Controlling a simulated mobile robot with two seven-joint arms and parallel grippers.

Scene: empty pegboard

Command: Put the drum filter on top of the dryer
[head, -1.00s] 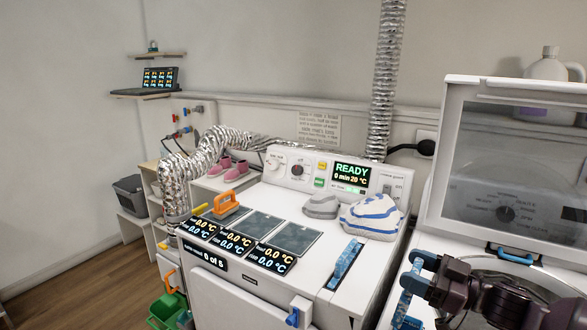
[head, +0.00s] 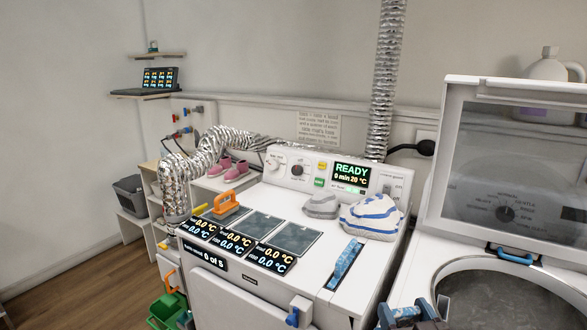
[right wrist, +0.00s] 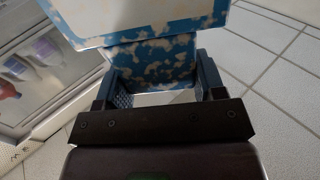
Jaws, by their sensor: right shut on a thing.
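The dryer (head: 330,290) is the white machine at centre in the head view, with a READY display on its back panel. My right gripper (head: 408,316) is at the bottom edge, at the dryer's front right and low beside the other machine. In the right wrist view my right gripper (right wrist: 155,88) is shut on a blue piece with pale lint-like patches, which I take as the drum filter (right wrist: 150,60). A white panel with a blue border joins it at the top of that view. The head view hardly shows the filter. My left gripper is not in view.
A blue-patterned strip (head: 345,264) sits in a slot on the dryer top. Grey and blue-striped folded items (head: 372,216), dark panels with displays and an orange-handled tool (head: 226,203) take up much of the top. A round-mouthed machine (head: 480,300) with raised lid stands right.

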